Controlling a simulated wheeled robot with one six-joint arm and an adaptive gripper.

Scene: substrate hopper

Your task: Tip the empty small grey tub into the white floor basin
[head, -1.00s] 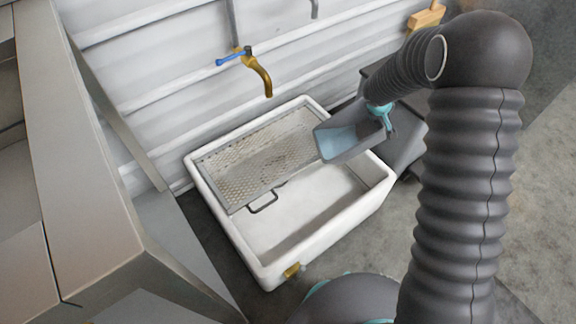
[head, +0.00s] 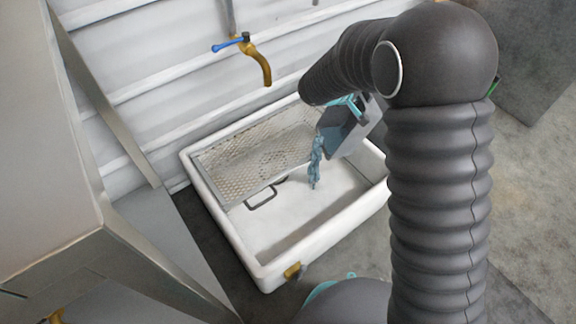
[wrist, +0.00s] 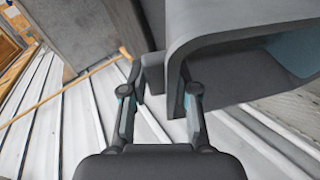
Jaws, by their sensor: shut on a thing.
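The small grey tub (head: 340,132) hangs tilted over the right part of the white floor basin (head: 225,232). A stream of blue-grey liquid (head: 316,160) falls from its lower left lip into the basin, so the tub is not empty. My gripper (wrist: 158,85) is shut on the tub's edge; in the wrist view the tub (wrist: 215,45) fills the upper right with its mouth sideways. In the head view my arm hides most of the gripper and part of the tub.
A perforated metal screen (head: 250,155) with a wire handle (head: 261,198) covers the basin's back left. A brass tap with a blue lever (head: 257,62) is on the white ribbed wall behind. A metal cabinet (head: 60,220) stands at left. Bare concrete floor lies at right.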

